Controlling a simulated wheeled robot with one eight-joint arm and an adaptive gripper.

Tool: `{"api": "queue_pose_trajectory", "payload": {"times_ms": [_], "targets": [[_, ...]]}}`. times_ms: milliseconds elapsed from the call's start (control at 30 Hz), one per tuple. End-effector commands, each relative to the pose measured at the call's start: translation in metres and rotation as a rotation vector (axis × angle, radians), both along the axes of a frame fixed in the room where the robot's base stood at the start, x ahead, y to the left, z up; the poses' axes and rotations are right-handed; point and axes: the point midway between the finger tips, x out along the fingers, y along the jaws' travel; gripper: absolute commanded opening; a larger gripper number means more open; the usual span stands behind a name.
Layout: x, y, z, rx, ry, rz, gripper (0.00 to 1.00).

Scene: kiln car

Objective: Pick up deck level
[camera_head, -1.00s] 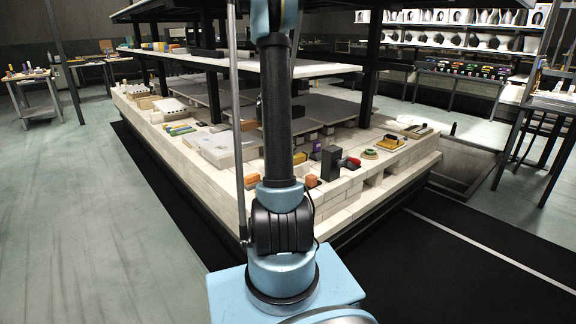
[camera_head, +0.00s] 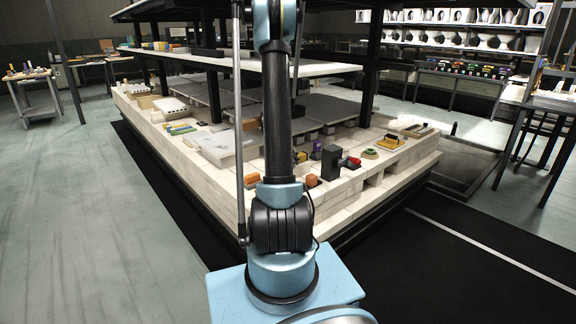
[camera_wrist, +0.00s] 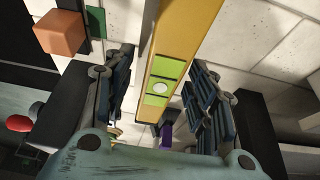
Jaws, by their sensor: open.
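The deck level (camera_wrist: 178,50), a long yellow bar with green windows and a round white vial, runs through the middle of the wrist view. My gripper (camera_wrist: 160,68) is open, with one dark ribbed finger on each side of the bar. The bar appears to lie between the fingers, with gaps visible beside it. Whether either finger touches it I cannot tell. In the head view my arm stands in front of the work area, and I cannot make out the gripper or the level for sure there.
An orange block (camera_wrist: 60,33) lies left of the level, and a purple thing (camera_wrist: 166,135) lies near its lower end. In the head view a black block (camera_head: 330,162) and a red item (camera_head: 351,162) stand on the pale brick kiln car (camera_head: 345,205). Dark shelves rise above it.

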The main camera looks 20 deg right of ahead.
Motion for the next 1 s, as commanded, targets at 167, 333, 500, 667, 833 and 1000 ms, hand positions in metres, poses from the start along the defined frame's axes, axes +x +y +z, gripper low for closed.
{"api": "queue_pose_trajectory", "payload": {"times_ms": [167,333,500,667,833,1000], "targets": [[0.000,0.000,0.000,0.000,0.000,0.000,0.18],[0.000,0.000,0.000,0.000,0.000,0.000,0.00],[0.000,0.000,0.000,0.000,0.000,0.001,0.00],[0.000,0.001,0.004,0.000,0.000,0.001,0.00],[0.000,0.001,0.020,0.000,-0.001,0.001,0.00],[-0.002,0.011,0.036,0.001,0.000,0.005,0.00]]}}
